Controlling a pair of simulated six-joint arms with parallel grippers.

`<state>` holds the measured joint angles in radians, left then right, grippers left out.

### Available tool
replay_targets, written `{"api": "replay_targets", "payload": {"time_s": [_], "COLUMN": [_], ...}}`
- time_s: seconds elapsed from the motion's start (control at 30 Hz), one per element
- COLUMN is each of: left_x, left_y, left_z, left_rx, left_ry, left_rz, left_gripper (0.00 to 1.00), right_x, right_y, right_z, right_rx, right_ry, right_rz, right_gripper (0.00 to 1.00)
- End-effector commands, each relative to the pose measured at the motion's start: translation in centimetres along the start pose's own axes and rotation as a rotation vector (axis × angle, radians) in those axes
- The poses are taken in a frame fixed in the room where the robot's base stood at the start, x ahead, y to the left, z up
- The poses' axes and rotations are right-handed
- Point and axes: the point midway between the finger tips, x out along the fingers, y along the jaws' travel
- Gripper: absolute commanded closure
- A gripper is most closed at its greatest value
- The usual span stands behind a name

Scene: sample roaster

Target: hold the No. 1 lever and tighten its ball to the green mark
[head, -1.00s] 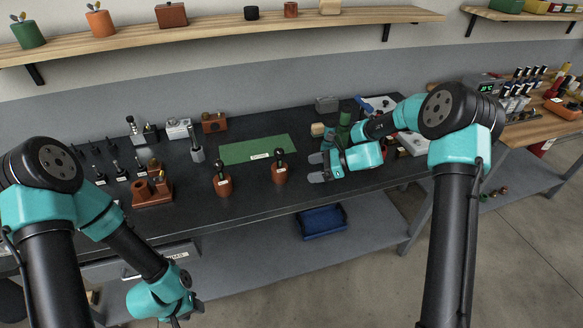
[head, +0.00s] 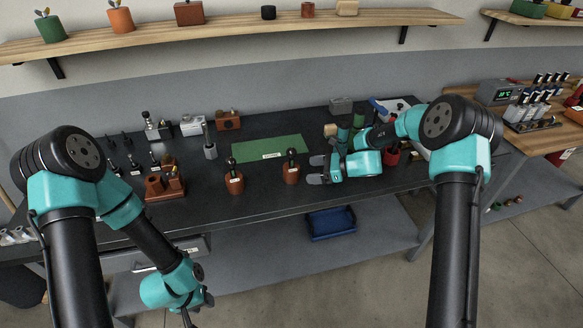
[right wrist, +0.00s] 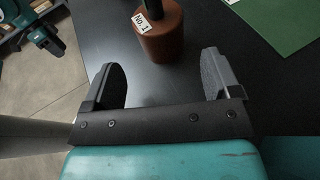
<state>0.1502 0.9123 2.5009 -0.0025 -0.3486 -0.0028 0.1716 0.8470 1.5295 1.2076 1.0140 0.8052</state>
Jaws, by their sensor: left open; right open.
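The No. 1 lever (head: 291,170) stands upright on the dark bench, with a brown base, a pale label and a black ball (head: 291,152) on top. In the right wrist view its brown base (right wrist: 164,40) reads "No. 1"; its top is out of that view. My right gripper (head: 317,170) is open just right of the lever, its fingers pointing at it. In the right wrist view the base is beyond the open fingertips (right wrist: 165,75), with nothing between them. My left gripper (head: 198,303) hangs low in front of the bench, away from the levers. I cannot make out the green mark.
A similar brown lever (head: 234,178) stands to the left of No. 1. A green mat (head: 270,148) lies behind them. A brown holder (head: 166,187) and small tools are at the left of the bench. Green and red items stand behind my right gripper. The bench front is clear.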

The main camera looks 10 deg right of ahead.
Motion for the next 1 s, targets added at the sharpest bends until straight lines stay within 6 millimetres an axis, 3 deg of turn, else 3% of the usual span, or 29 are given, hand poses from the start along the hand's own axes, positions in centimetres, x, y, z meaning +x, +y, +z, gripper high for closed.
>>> {"api": "replay_targets", "payload": {"time_s": [0.5,0.7,1.0], "left_x": [0.0,0.0,0.0], "left_y": [0.0,0.0,0.0], "left_z": [0.0,0.0,0.0], "left_rx": [0.0,0.0,0.0], "left_ry": [0.0,0.0,0.0], "left_rz": [0.0,0.0,0.0], "left_gripper": [0.57,0.57,0.57], "right_x": [5.9,7.1,7.2], "right_y": [0.0,0.0,0.0], "right_z": [0.0,0.0,0.0], "right_rx": [0.0,0.0,0.0], "right_ry": [0.001,0.0,0.001], "right_rz": [0.001,0.0,-0.001], "right_gripper": [0.17,0.17,0.17]}}
